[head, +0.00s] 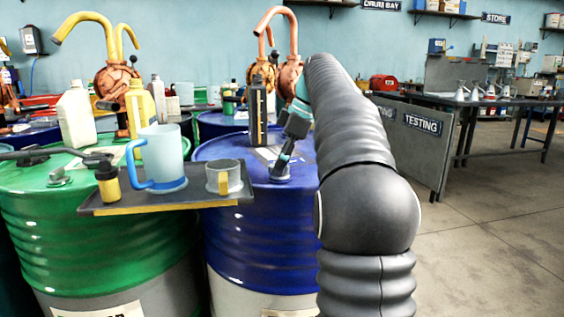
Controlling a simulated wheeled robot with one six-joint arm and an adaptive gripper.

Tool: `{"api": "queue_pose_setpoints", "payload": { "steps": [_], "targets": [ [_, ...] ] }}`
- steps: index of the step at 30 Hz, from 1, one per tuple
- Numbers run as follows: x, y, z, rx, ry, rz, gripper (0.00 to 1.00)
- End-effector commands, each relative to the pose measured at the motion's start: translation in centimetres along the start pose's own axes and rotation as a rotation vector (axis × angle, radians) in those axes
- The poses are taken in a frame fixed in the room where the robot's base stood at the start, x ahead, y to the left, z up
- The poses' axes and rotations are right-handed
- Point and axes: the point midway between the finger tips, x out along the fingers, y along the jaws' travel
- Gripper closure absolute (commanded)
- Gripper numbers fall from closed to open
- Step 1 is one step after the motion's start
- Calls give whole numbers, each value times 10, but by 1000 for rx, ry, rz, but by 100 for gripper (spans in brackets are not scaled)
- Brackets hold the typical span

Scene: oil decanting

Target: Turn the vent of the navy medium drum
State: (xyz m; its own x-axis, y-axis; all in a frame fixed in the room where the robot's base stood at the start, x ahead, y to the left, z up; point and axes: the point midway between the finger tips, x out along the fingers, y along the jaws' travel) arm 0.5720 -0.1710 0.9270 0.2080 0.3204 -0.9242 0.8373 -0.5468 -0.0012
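The navy drum (245,254) stands front centre, with a glossy blue upper body and a grey lower band. A small vent fitting (281,179) sits on its lid, right of the middle. My gripper (284,165) points down at this fitting from the upper right, its tips at or just above it. I cannot tell whether the fingers touch or close on the vent. My arm hides the right part of the drum and lid.
A dark tray (170,207) juts out before the green drum (110,250) and navy drum. It holds a clear blue-handled jug (163,160), a grey cup (224,178) and a small yellow-black bottle (108,184). A dark bottle (257,112) stands on the navy lid. Open floor lies right.

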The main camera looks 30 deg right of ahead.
Motion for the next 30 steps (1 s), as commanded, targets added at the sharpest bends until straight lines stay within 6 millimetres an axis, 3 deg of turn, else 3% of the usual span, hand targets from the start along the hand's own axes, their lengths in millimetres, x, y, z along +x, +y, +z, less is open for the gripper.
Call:
{"api": "queue_pose_setpoints", "payload": {
  "steps": [8,21,30],
  "targets": [
    [-8,1,0,0,1,2,58],
    [-60,1,0,0,2,3,58],
    [-73,0,1,0,2,6,58]
  ]
}}
